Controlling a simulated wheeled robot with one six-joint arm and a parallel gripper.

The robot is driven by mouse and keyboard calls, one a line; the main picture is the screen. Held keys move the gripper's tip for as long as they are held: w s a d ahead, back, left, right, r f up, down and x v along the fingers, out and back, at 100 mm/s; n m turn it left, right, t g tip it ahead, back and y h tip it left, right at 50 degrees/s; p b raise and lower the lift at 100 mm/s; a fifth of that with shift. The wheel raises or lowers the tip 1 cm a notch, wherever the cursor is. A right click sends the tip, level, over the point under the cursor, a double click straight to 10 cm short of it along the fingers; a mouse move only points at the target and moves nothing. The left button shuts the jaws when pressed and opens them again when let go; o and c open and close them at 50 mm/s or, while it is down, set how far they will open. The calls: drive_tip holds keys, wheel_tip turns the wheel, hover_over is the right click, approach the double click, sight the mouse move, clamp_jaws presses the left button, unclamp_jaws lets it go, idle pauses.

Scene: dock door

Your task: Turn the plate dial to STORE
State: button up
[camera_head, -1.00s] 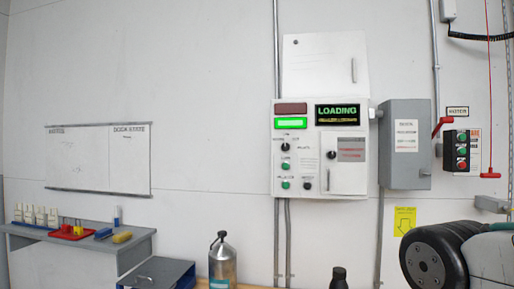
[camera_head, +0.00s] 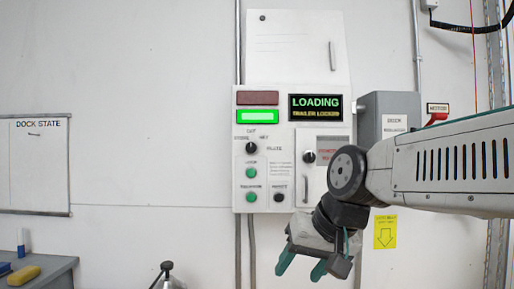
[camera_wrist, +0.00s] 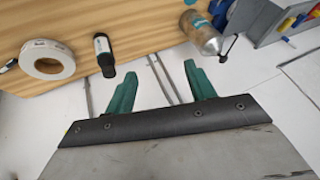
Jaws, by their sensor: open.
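The plate dial (camera_head: 252,148) is a black round knob at the upper left of the white control panel (camera_head: 243,178). Small labels surround it, with STORE at its upper left and PLATE to its right. Which label its pointer faces is too small to tell. My gripper (camera_head: 302,268) is open and empty, below and right of the dial, under the panel's lower edge and apart from it. The dial is not in the wrist view.
A lit screen (camera_head: 315,107) reads LOADING, TRAILER LOCKED. Another black knob (camera_head: 309,156) and green buttons (camera_head: 250,173) sit near the dial. A grey box (camera_head: 381,120) stands right, partly behind my arm.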

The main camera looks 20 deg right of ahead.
drive_tip(key=w+r+m+t, duration=0.3)
drive_tip(key=w+r+t, duration=0.2)
drive_tip(key=w+r, duration=0.85)
drive_tip(key=m+t, duration=0.4)
drive_tip(key=m, duration=0.1)
approach(252, 147)
drive_tip(key=w, duration=0.2)
drive_tip(key=x, duration=0.6)
drive_tip(key=shift+w+f, duration=0.3)
drive_tip(key=shift+w, duration=0.4)
drive_tip(key=c, duration=1)
